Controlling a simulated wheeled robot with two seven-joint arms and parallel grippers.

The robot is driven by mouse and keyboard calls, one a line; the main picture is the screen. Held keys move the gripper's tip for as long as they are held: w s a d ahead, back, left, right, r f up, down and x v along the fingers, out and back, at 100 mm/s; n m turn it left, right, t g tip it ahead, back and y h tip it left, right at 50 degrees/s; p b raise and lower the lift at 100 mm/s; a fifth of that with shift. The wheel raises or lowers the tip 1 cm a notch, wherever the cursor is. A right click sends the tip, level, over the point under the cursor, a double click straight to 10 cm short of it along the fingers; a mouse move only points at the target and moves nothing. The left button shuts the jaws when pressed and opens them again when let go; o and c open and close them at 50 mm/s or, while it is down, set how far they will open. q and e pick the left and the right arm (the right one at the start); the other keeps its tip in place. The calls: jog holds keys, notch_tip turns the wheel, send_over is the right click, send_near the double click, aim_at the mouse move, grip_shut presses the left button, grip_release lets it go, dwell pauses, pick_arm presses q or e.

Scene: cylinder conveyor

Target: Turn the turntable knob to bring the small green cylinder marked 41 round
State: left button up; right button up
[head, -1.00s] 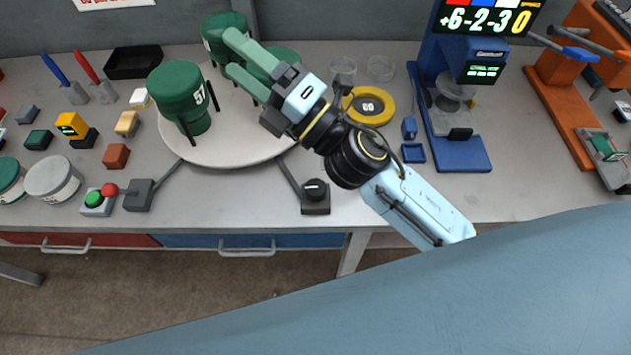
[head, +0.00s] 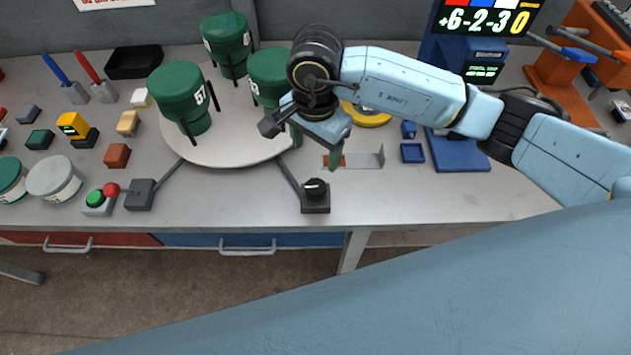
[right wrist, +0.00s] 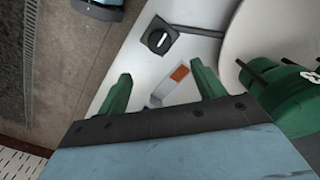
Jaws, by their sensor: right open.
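The black turntable knob (head: 315,189) sits on a dark square base at the table's front, joined by a bar to the round white turntable (head: 230,152). In the right wrist view, the knob (right wrist: 159,40) shows a white mark. My right gripper (head: 317,148) is open and empty, pointing down above the table just behind the knob, apart from it. Its green fingers (right wrist: 162,86) also show in the right wrist view. The turntable carries a green cylinder marked 51 or 57 (head: 178,88), another at the back (head: 226,38) and one partly hidden by my arm (head: 267,75). No 41 is readable. My left gripper is out of view.
A red-and-green button box (head: 97,203) is at left.

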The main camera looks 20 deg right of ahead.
aim_at(315, 186)
notch_tip(315, 186, down, 13)
jog(key=shift+f+p, duration=0.15)
jog(key=shift+p, duration=0.4)
jog(key=shift+c, duration=0.2)
jog(key=c, duration=0.9)
jog(key=shift+m, duration=0.3)
jog(key=shift+c, duration=0.3)
jog(key=shift+b, duration=0.35)
jog(key=o, duration=1)
notch_tip(315, 186, up, 14)
jog(key=b, duration=0.1)
jog(key=shift+f, duration=0.25)
